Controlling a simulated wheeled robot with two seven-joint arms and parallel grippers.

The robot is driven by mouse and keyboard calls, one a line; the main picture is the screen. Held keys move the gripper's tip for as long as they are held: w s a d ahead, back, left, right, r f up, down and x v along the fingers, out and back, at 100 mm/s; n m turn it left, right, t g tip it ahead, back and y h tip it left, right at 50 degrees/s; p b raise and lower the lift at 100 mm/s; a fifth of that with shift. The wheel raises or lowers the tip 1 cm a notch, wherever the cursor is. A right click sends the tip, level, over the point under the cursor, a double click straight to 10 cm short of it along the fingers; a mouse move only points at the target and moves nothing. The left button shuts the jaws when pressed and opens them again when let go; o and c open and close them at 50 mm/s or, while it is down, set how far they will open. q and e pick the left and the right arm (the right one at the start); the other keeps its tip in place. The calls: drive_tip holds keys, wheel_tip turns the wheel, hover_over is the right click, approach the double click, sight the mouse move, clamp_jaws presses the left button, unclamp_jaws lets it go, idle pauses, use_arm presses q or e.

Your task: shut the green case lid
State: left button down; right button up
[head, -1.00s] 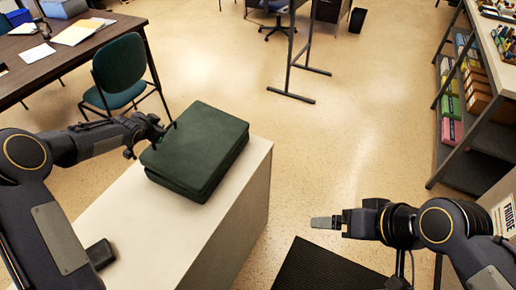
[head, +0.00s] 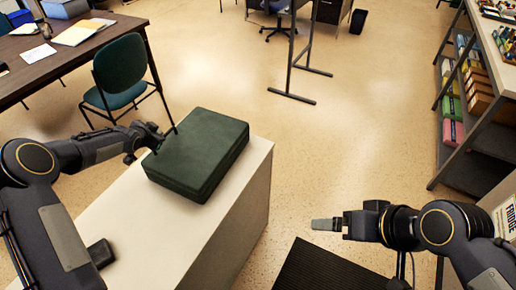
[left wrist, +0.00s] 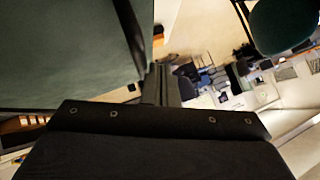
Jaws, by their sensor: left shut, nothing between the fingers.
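The green case (head: 198,152) lies on the white-topped cabinet (head: 120,215) in the head view. Its lid (head: 200,142) is down flat on the base, with only a thin seam along the side. My left gripper (head: 158,142) is shut and empty at the case's left edge, close to the lid; I cannot tell whether it touches. In the left wrist view, a large dark green face of the case (left wrist: 70,50) fills the upper left, beside the fingers (left wrist: 160,85). My right gripper (head: 326,224) is over the floor on the right, away from the case; its finger gap is not clear.
A small dark object (head: 101,253) sits on the cabinet's near left. A green chair (head: 120,70) and brown desk (head: 60,50) stand behind on the left. A shelf unit (head: 455,150) is at right. A black mat (head: 325,268) lies on the floor.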

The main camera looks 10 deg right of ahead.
use_arm(q)
drive_tip(key=s+a+r+n+g+b, duration=0.1)
drive_tip(key=s+r+n, duration=0.1)
drive_tip(key=s+r, duration=0.55)
drive_tip(key=s+r+n+g+y, duration=0.15)
drive_tip(key=s+r, duration=0.25)
drive_tip(key=s, duration=0.7)
drive_tip(key=s+a+r+n+b, duration=0.1)
drive_tip(key=s+r+n, duration=0.2)
drive_tip(key=s+r, duration=0.5)
drive_tip(key=s+d+f+n+g+h, duration=0.1)
drive_tip(key=s+d+f+n, duration=0.1)
drive_tip(key=s, duration=0.9)
drive_tip(key=s+d+f+n+g+h, duration=0.1)
drive_tip(key=s+d, duration=0.4)
drive_tip(key=s, duration=0.6)
drive_tip(key=shift+s+f+n+h, duration=0.35)
drive_tip(key=shift+f+n+h, duration=0.25)
drive_tip(key=shift+f, duration=0.35)
